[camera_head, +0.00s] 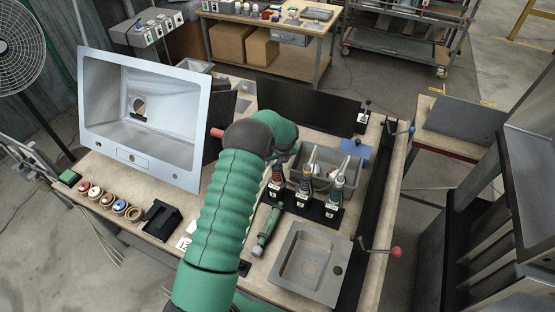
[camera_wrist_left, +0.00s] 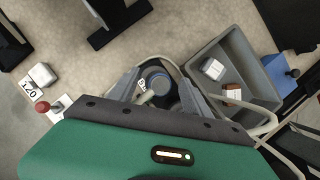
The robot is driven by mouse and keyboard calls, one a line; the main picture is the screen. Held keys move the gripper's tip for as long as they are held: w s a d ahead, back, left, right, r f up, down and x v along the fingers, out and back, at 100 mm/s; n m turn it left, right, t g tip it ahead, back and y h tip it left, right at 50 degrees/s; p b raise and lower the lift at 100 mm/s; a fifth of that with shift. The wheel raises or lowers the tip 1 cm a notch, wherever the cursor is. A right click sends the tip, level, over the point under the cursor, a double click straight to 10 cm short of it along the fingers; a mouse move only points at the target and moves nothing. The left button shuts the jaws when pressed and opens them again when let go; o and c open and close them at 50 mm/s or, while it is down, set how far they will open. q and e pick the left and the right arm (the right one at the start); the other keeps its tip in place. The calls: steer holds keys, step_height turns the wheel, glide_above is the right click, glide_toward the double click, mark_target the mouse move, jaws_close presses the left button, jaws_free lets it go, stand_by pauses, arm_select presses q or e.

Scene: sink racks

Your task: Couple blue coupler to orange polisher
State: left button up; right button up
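My left gripper (camera_wrist_left: 157,92) has its two grey fingers spread on either side of a round blue-ringed part (camera_wrist_left: 155,78), perhaps the blue coupler. I cannot tell whether they touch it. In the head view my green arm hides most of this gripper. Several upright tools stand in a black rack (camera_head: 302,207): one with an orange-brown band (camera_head: 277,176), one with a dark body (camera_head: 306,178), and one with a blue band (camera_head: 337,184). A green tool (camera_head: 266,228) lies on the bench left of the rack. I cannot tell which is the orange polisher.
A grey bin (camera_wrist_left: 255,78) holds small boxes, with a blue block (camera_wrist_left: 286,80) beside it. A grey sink tray (camera_head: 306,268) lies at the front right. A large metal housing (camera_head: 140,105) and several small rolls (camera_head: 107,200) are on the left.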

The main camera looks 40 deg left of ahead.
arm_select(q)
steer(key=b+v, duration=0.3)
steer(key=v, duration=1.3)
steer(key=shift+d+r, duration=0.15)
steer(key=shift+r, duration=0.15)
steer(key=shift+s, duration=0.1)
steer(key=s+d+f+n+h+b, duration=0.2)
steer(key=s+d+f+n, duration=0.4)
steer(key=s+d+n, duration=0.4)
steer(key=s+d+f+n+h+b, duration=0.1)
steer(key=s+d+f+n+b, duration=0.4)
steer(key=s+d+n, duration=0.6)
steer(key=d+f+n, duration=0.1)
steer(key=d+n, duration=0.2)
steer(key=shift+f+h, duration=0.35)
steer(key=shift+h, duration=0.05)
